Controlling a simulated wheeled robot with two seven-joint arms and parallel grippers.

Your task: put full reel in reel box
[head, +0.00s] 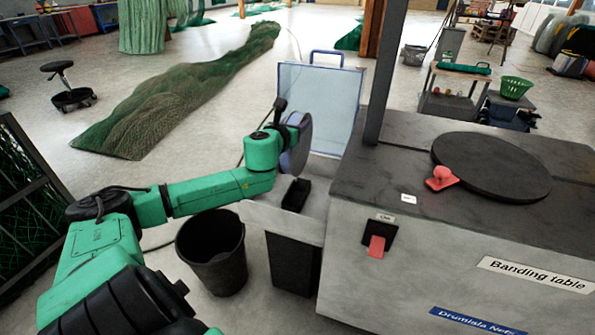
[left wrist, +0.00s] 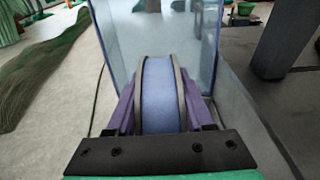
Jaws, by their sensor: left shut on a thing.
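My left gripper (head: 292,138) is shut on the full reel (head: 298,152), a round grey-rimmed reel wound with blue. In the left wrist view the reel (left wrist: 161,98) stands upright between the two purple fingers of my left gripper (left wrist: 163,108). A clear bluish box-like holder with a blue handle (head: 338,88) stands just behind the reel in the head view. It also shows beyond the reel in the left wrist view (left wrist: 115,38). It may be the reel box; I cannot tell whether the reel touches it. My right gripper is not in view.
The grey banding table (head: 350,250) with a black round plate (head: 490,165) and a red knob (head: 442,178) fills the right. A small black tray (head: 296,195) sits on a side shelf below the reel. A black bucket (head: 212,252) stands on the floor. A green net pile (head: 180,95) lies beyond.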

